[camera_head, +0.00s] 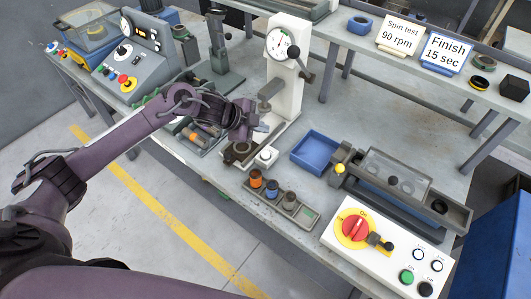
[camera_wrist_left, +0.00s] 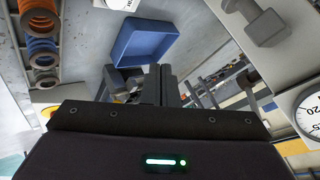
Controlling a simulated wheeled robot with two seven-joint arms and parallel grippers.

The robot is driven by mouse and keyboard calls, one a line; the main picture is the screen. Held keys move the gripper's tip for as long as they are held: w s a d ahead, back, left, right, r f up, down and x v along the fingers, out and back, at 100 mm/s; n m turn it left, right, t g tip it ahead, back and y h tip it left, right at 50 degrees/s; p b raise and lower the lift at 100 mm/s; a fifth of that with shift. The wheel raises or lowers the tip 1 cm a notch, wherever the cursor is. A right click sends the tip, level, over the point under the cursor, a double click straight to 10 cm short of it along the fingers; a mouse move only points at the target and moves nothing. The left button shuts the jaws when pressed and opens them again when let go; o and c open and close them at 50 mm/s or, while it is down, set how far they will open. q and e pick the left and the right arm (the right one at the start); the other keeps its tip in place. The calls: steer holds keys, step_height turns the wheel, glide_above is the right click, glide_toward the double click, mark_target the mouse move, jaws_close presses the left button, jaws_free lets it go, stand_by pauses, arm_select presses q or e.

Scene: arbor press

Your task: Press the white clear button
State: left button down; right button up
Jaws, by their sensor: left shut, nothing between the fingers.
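A white control panel (camera_head: 375,250) lies at the front right of the bench in the head view. It carries a red and yellow rotary switch (camera_head: 353,228), two pale round buttons in dark rings (camera_head: 418,254) (camera_head: 437,266), a green button (camera_head: 406,277) and a black button (camera_head: 425,288). A small white box with a pale top (camera_head: 266,156) stands by the press base. The labels are too small to tell which button is clear. My left gripper (camera_head: 260,129) is shut and empty, above the bench near the white press, away from the panel. Its dark fingers show in the left wrist view (camera_wrist_left: 160,80).
The white arbor press (camera_head: 288,85) with its dial stands behind my left gripper. A blue tray (camera_head: 315,152), a rack with orange, blue and brown rings (camera_head: 283,203) and a grey fixture with a yellow knob (camera_head: 400,180) lie between the gripper and panel.

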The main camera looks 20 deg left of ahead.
arm_select(q)
steer(key=shift+d+f, duration=0.1)
steer(key=shift+f, duration=0.05)
steer(key=b, duration=0.7)
glide_above(262, 155)
step_height(262, 155, down, 8)
steer(key=shift+r, duration=0.25)
steer(key=shift+f, duration=0.55)
steer(key=shift+f, duration=0.1)
stand_by(1.0)
steer(key=shift+f+b, duration=0.3)
steer(key=shift+b, duration=0.05)
steer(key=shift+f+b, duration=0.4)
steer(key=shift+f, duration=0.2)
stand_by(0.5)
steer(key=shift+r, duration=0.1)
steer(key=shift+r+p, duration=0.9)
steer(key=shift+r, duration=0.1)
